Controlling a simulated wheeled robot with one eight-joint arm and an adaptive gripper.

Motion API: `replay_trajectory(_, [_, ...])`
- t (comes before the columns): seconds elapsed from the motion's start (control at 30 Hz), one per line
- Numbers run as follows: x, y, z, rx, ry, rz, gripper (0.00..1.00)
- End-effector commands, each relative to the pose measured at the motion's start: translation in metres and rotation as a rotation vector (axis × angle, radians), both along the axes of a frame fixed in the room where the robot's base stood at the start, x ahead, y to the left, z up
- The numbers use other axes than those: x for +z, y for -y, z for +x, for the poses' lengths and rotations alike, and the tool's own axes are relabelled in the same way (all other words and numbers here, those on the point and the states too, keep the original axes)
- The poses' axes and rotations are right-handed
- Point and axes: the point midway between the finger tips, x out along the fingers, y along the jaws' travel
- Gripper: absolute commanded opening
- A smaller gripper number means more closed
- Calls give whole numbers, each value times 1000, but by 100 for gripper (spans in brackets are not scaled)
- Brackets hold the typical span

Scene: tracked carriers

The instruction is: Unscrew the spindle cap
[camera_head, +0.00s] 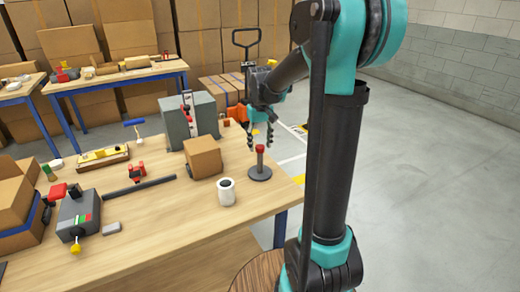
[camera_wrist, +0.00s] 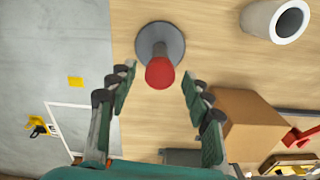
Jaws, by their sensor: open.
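The spindle has a grey round base (camera_head: 260,173) with a thin upright post and a red cap (camera_head: 260,149) on top. It stands near the right edge of the wooden table. In the wrist view the red cap (camera_wrist: 160,73) shows between and just beyond the fingertips, with the grey base (camera_wrist: 176,40) behind it. My gripper (camera_head: 262,140) is open above the spindle, pointing down, with its fingers apart on either side of the cap's line. It also shows in the wrist view (camera_wrist: 158,78), empty. I cannot tell whether a finger touches the cap.
A white cup-like cylinder (camera_head: 226,192) and a cardboard box (camera_head: 203,157) stand close to the spindle. A grey case (camera_head: 189,121) is behind the box. A dark bar (camera_head: 139,187) and a grey device (camera_head: 78,214) lie further left. The table's right edge is close by.

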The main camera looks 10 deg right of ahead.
Motion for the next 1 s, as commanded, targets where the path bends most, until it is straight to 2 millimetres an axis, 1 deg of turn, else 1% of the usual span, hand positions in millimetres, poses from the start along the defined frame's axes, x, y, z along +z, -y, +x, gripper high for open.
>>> replay_trajectory(0.1, [0,0,0,-145,0,0,50])
replay_trajectory(0.4, [0,0,0,-510,0,0,50])
replay_trajectory(0.5, [0,0,0,-578,0,0,50])
replay_trajectory(0.67, [0,0,0,-644,0,0,50])
replay_trajectory(1.0, [0,0,0,-1058,0,0,50])
